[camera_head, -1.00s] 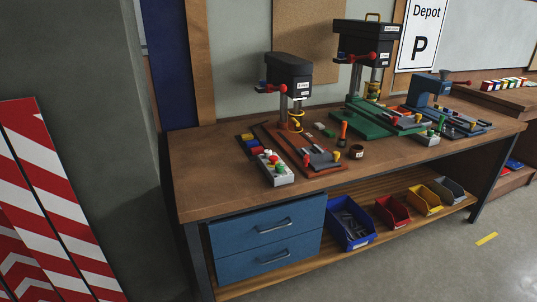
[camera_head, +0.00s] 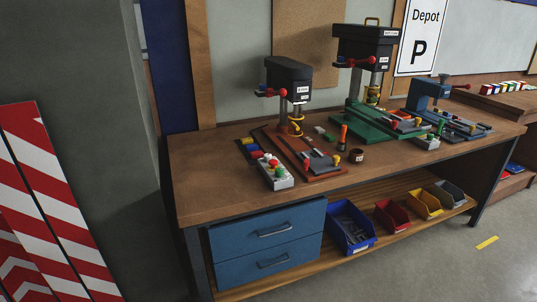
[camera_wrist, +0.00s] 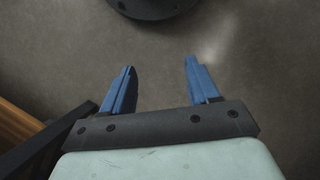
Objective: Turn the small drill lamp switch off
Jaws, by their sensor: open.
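The small drill press (camera_head: 288,78) stands on the left part of the workbench, with a dark head, a grey column and a red base plate (camera_head: 322,172). A white control box (camera_head: 277,175) with red, green and yellow parts sits at its front left. The lamp switch is too small to make out. My gripper (camera_wrist: 158,68) shows only in the wrist view, with its two blue fingers apart and nothing between them. It is over the grey floor, away from the drill. My gripper is not visible in the head view.
A larger drill press with a green base (camera_head: 372,125) and a blue machine (camera_head: 428,95) stand farther right on the workbench (camera_head: 205,185). An orange-handled tool (camera_head: 343,135) stands near the small drill. A red-and-white striped barrier (camera_head: 45,200) is at left. Open floor lies in front.

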